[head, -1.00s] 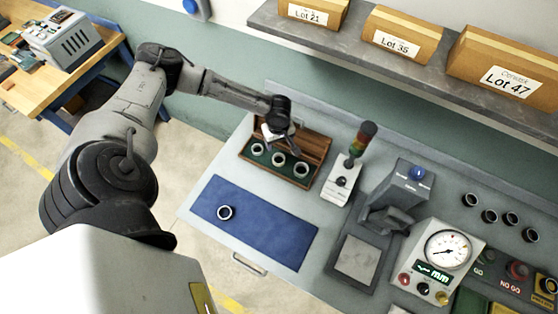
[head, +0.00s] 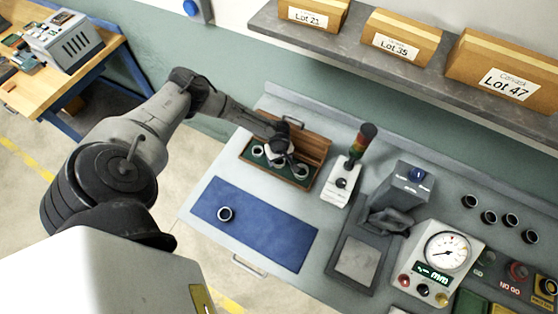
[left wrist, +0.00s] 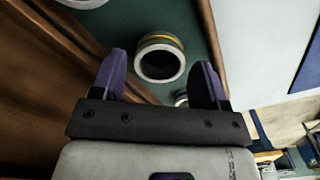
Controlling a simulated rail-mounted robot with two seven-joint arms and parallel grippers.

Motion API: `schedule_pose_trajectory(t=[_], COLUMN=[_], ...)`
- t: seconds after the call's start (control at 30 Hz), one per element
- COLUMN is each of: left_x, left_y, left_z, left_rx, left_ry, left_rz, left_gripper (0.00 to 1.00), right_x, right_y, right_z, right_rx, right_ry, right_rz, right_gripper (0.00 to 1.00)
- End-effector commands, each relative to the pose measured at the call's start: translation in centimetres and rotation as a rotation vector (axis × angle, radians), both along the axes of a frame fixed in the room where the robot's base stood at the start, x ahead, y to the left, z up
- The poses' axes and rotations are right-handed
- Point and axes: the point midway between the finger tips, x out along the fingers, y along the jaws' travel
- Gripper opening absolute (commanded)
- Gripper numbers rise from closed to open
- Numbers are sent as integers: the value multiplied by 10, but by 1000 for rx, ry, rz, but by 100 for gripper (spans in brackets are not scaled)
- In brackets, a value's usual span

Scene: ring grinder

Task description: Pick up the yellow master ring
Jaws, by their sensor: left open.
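The yellow master ring (left wrist: 162,58) is a grey metal ring with a yellow band, standing on the green lining of a wooden case in the left wrist view. My left gripper (left wrist: 163,64) is open, with a finger on either side of the ring in that view; I cannot tell whether they touch it. In the head view my left gripper (head: 277,158) is low over the wooden case (head: 318,149) and partly hides the rings. The yellow band cannot be made out there. My right gripper is not in view.
Another ring (left wrist: 85,3) shows at the top of the left wrist view. A dark ring (head: 225,214) lies on a blue mat (head: 262,240) in front of the case. A signal tower (head: 362,140) stands to the right of the case, and a shelf with boxes (head: 408,38) hangs above.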

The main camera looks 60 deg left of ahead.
Motion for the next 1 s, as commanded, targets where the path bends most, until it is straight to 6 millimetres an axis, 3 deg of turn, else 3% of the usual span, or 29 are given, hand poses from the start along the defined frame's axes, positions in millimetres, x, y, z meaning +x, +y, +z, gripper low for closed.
schedule_pose_trajectory(t=[0.2,0.47,0.87,1.0], left_x=[0,0,0,0], left_y=[1,1,1,1], left_z=[-17,-18,-17,-17], left_rx=[2,2,1,1], left_ry=[0,-1,0,-1], left_rz=[0,0,0,0], left_gripper=[68,67,29,28], right_x=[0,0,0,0], right_y=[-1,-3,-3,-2], right_z=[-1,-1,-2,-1], right_rx=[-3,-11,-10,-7], right_ry=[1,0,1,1], right_rz=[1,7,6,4], right_gripper=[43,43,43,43])
